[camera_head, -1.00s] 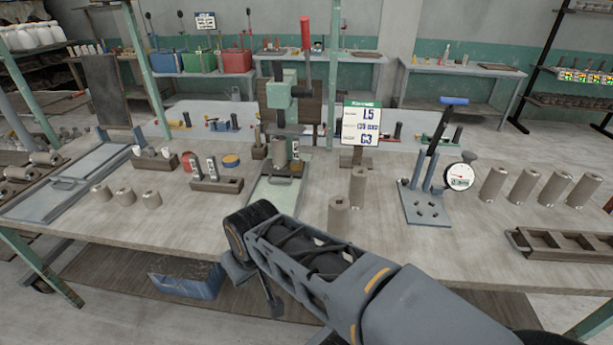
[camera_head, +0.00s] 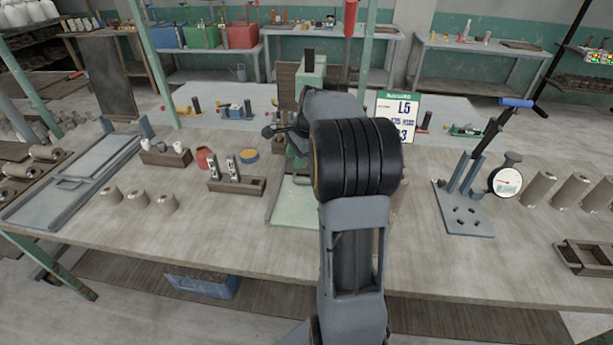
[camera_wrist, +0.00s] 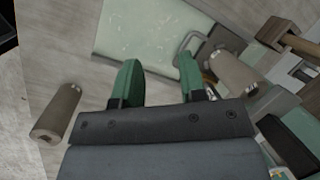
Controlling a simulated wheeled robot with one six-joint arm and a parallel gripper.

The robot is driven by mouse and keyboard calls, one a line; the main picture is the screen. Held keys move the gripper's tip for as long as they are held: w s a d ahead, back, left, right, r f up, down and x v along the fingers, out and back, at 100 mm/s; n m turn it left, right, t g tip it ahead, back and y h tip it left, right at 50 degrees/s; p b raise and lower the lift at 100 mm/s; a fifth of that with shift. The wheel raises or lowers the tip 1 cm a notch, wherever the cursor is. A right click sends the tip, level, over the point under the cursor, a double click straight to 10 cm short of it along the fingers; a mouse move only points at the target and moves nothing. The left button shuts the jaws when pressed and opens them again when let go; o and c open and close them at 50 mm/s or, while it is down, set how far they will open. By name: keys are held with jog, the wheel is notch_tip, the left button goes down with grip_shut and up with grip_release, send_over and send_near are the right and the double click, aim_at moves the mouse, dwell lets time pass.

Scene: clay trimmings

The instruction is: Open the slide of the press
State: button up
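The press (camera_head: 313,72) is a green machine at the back middle of the workbench. Its slide is a pale green flat plate (camera_head: 290,208) with its front part showing. My arm hides the middle of the press in the head view. In the wrist view the plate (camera_wrist: 135,35) lies beyond my fingertips, with a grey bar handle (camera_wrist: 188,42) at its right end. A clay cylinder (camera_wrist: 236,74) is right of the handle. My gripper (camera_wrist: 158,75) has two green fingers spread apart with nothing between them. The handle appears beyond the right finger, not gripped.
Another clay cylinder (camera_wrist: 56,112) is left of my fingers. A white sign (camera_head: 397,110) stands right of the press. A lever fixture (camera_head: 463,205) and a dial gauge (camera_head: 506,181) are further right. The bench front left (camera_head: 215,240) is clear.

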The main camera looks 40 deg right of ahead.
jog(key=w+d+f+m+y, duration=0.15)
jog(key=d+f+m, duration=0.25)
jog(key=d+m, duration=0.55)
jog(key=n+p, duration=0.2)
send_near(309, 175)
jog(key=shift+h, duration=0.25)
jog(key=a+f, duration=0.2)
jog(key=s+a+f, duration=0.1)
jog(key=a+f, duration=0.2)
jog(key=shift+s+a+f, duration=0.1)
jog(key=shift+a+f, duration=0.15)
jog(key=shift+f, duration=0.05)
jog(key=shift+x, duration=0.9)
jog(key=shift+c, duration=0.2)
jog(key=shift+r, duration=0.1)
grip_shut()
